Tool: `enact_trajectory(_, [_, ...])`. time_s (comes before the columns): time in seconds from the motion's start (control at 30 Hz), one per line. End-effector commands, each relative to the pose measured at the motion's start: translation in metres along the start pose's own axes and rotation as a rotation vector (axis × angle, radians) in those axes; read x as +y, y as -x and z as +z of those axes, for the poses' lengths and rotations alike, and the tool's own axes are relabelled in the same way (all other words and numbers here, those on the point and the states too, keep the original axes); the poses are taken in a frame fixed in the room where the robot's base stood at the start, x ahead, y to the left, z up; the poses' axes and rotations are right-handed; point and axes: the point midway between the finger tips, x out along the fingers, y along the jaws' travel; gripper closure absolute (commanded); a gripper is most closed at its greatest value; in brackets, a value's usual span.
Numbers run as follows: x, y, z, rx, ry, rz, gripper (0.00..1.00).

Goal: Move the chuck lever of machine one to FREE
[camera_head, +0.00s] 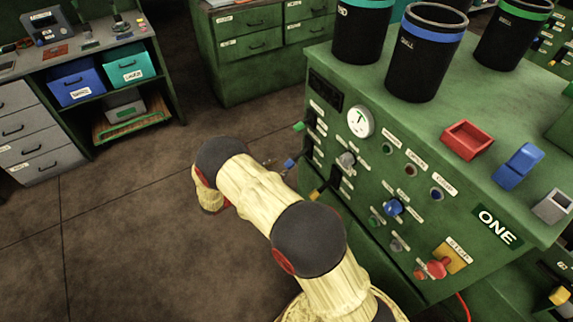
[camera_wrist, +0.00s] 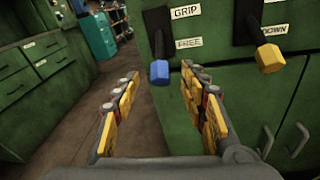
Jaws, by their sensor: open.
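Machine one (camera_head: 480,255) is a green cabinet with an "ONE" plate. In the wrist view, a lever with a blue knob (camera_wrist: 159,73) sticks out of a dark slot plate beside the labels GRIP (camera_wrist: 186,11) and FREE (camera_wrist: 188,43). The knob appears below the FREE label, but it juts toward me, so I cannot tell its exact setting. The blue knob also shows in the head view (camera_head: 289,163). My gripper (camera_wrist: 161,76) is open, with the knob seen between its yellow-padded fingertips and no visible contact. In the head view my arm mostly hides the gripper.
A yellow-knobbed lever (camera_wrist: 270,58) by the DOWN label is right of the blue one. A green lever (camera_head: 298,127) is on the same panel. A red stop button (camera_head: 437,268) sits at the panel's right. Dark bins (camera_head: 425,60) stand on top. Floor on the left is clear.

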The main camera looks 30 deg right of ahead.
Motion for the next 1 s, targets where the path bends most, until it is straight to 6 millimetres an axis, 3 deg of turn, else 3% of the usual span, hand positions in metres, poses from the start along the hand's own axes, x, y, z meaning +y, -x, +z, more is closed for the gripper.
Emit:
enact_trajectory(0.1, [0.001,0.018,0.0,0.0,0.0,0.002,0.57])
enact_trajectory(0.3, [0.0,0.03,-0.001,0.001,0.001,-0.001,0.57])
enact_trajectory(0.83, [0.0,0.031,0.0,0.0,-0.002,-0.001,0.57])
enact_trajectory(0.93, [-0.003,0.031,-0.009,0.032,-0.021,-0.01,0.57])
enact_trajectory(1.0, [-0.016,0.031,-0.019,0.064,-0.024,-0.044,0.57])
